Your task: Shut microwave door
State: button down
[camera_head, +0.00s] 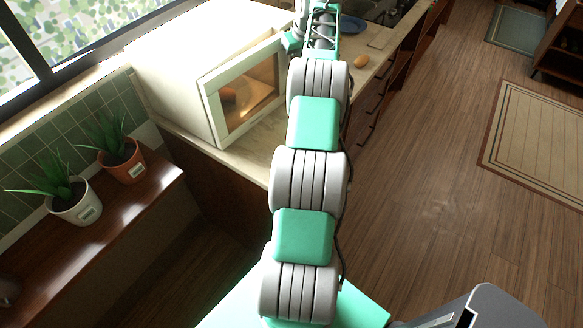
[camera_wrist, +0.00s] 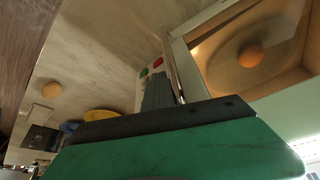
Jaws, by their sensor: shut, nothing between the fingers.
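The white microwave (camera_head: 180,75) stands on the counter at the left in the head view, its lit interior showing through the framed door (camera_head: 213,104). The door lies close to the microwave body; I cannot tell whether a gap remains. In the wrist view the door frame (camera_wrist: 181,65) runs beside a panel with a red and a green button. A round orange item (camera_wrist: 250,56) shows inside. My gripper (camera_wrist: 160,92) is shut and empty, close to the door's button-side edge; contact is unclear. In the head view my arm hides part of the gripper.
The counter holds a blue plate (camera_head: 351,25) and a small tan round item (camera_head: 361,62) beyond my arm. A yellow item (camera_wrist: 100,114) shows in the wrist view. Two potted plants (camera_head: 75,208) (camera_head: 122,165) stand on a ledge at left.

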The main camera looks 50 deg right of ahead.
jog(key=shift+w+a+f, duration=0.25)
jog(key=shift+a+f, duration=0.05)
jog(key=shift+s, duration=0.25)
jog(key=s+r, duration=0.7)
jog(key=r, duration=0.2)
jog(key=shift+s+d+r, duration=0.25)
jog(key=shift+d+r, duration=0.1)
jog(key=shift+r, duration=0.05)
